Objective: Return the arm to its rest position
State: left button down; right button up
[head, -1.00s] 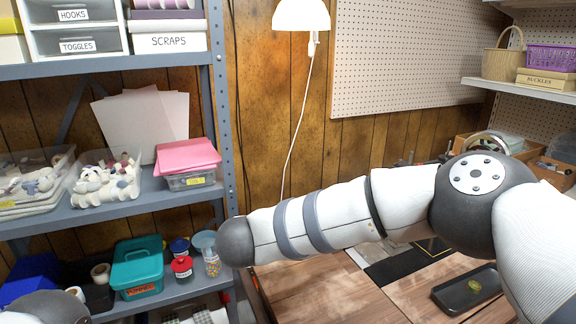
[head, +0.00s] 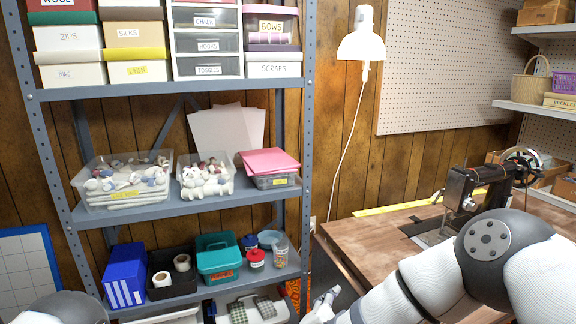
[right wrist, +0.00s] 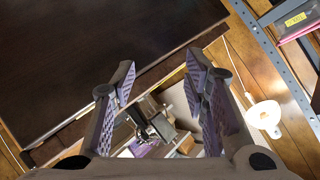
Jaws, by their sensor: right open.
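My right arm (head: 415,285) reaches in from the right side of the head view, low and in front of the wooden table. My right gripper (head: 325,302) shows only partly at the bottom of that view, in front of the gap between shelf and table. In the right wrist view the right gripper (right wrist: 160,65) has its two fingers spread apart with nothing between them. A rounded part of my left arm (head: 60,308) shows at the bottom left; my left gripper is outside both views.
A grey shelf (head: 309,130) with boxes and bins stands at left. The wooden table (head: 370,235) carries a black sewing machine (head: 470,185). A white lamp (head: 362,45) hangs on the wall. A dark brown surface (right wrist: 80,60) fills the wrist view's upper left.

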jog(key=s+d+f+n+g+y+p, duration=0.1)
jog(key=s+d+f+n+g+y, duration=0.2)
jog(key=s+f, duration=0.45)
jog(key=s+f+n+g+y+p, duration=0.15)
jog(key=s+f+n, duration=0.35)
jog(key=s, duration=0.6)
pick_arm(q)
jog(key=shift+t, duration=0.8)
jog(key=w+r, duration=0.4)
jog(key=shift+d, duration=0.1)
pick_arm(e)
jog(key=s+d+n+g, duration=0.1)
jog(key=s+d+g, duration=0.2)
jog(key=s, duration=0.6)
jog(key=s+d+n+g, duration=0.2)
jog(key=s+d+g, duration=0.1)
jog(key=s, duration=0.7)
jog(key=s+d+n+g, duration=0.1)
jog(key=s+d+g, duration=0.2)
jog(key=s, duration=0.7)
jog(key=shift+s+d+r+n+g, duration=0.15)
jog(key=shift+d+r+n+g, duration=0.15)
jog(key=shift+g, duration=0.25)
jog(key=shift+y, duration=0.25)
